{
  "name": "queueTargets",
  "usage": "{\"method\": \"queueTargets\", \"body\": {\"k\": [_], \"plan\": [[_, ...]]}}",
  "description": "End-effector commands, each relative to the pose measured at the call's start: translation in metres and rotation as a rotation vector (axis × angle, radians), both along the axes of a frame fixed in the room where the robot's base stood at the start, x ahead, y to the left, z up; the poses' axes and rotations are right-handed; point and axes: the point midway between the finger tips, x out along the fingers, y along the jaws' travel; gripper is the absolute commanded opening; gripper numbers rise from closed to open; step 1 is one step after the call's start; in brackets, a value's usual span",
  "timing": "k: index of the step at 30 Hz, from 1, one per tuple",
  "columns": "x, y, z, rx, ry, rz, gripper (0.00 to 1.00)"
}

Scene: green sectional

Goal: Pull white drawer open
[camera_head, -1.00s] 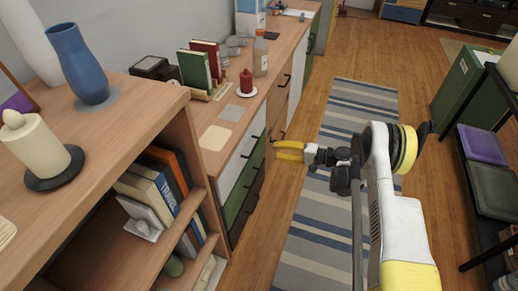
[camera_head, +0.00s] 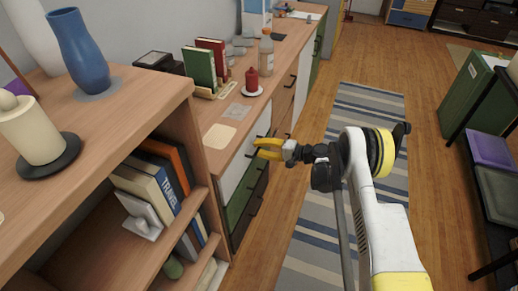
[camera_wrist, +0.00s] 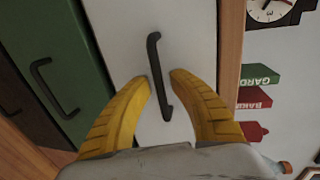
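The white drawer (camera_head: 232,172) is the top drawer in the near column of the wooden cabinet, and it looks shut. In the wrist view the white drawer front (camera_wrist: 190,45) fills the middle. My gripper (camera_head: 258,148) is at the drawer front in the head view. In the wrist view my gripper (camera_wrist: 163,82) is open, a finger on each side of the handle. I cannot tell whether the fingers touch the handle.
A green drawer (camera_head: 240,195) with its own dark handle (camera_wrist: 52,87) lies directly below. A bookshelf (camera_head: 185,120) stands close at the left front. A red candle (camera_head: 251,82) and books stand on the cabinet top. The striped rug (camera_head: 318,215) is clear floor.

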Motion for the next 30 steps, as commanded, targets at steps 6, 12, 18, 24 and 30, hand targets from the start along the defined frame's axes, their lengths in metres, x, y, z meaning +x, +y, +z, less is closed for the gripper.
{"method": "queueTargets", "body": {"k": [6,12,18,24,30], "plan": [[0.000,0.000,0.000,0.000,0.000,0.000,0.00],[-0.002,-0.008,0.000,0.000,0.000,-0.001,0.00],[-0.014,-0.042,0.000,0.000,-0.001,-0.004,0.00],[-0.034,-0.097,0.000,0.001,0.001,-0.004,0.00],[-0.054,-0.151,0.000,0.001,0.000,-0.004,0.00]]}}
